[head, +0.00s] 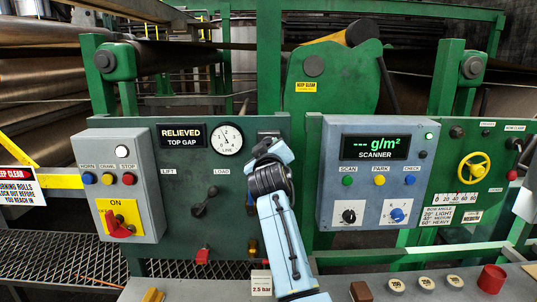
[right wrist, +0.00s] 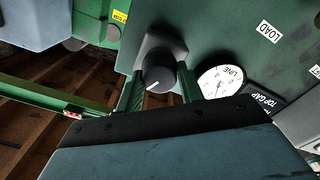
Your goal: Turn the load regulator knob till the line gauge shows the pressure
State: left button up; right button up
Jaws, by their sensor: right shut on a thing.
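The line gauge (head: 226,138) is a round white dial at the top of the green panel, above the LOAD label (head: 222,172). Its thin needle shows, but its exact reading is too small to tell. It also shows tilted in the right wrist view (right wrist: 220,84). The load regulator knob (right wrist: 160,72) is black with a white mark, on a grey square mount. My right gripper (head: 268,138) covers it in the head view. In the right wrist view the fingers (right wrist: 160,88) are shut on the knob from both sides. My left gripper is not in view.
A card reading 2.5 bar (head: 261,284) stands below the panel. A black lever (head: 205,203) is left of my right arm. The scanner box (head: 373,175) stands to the right, and a grey box with a red switch (head: 118,226) to the left.

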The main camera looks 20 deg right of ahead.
jog(key=shift+m, duration=0.6)
jog(key=o, duration=1)
jog(key=shift+r, duration=0.15)
notch_tip(320, 180, up, 10)
jog(key=shift+b, duration=0.3)
jog(key=shift+f, duration=0.2)
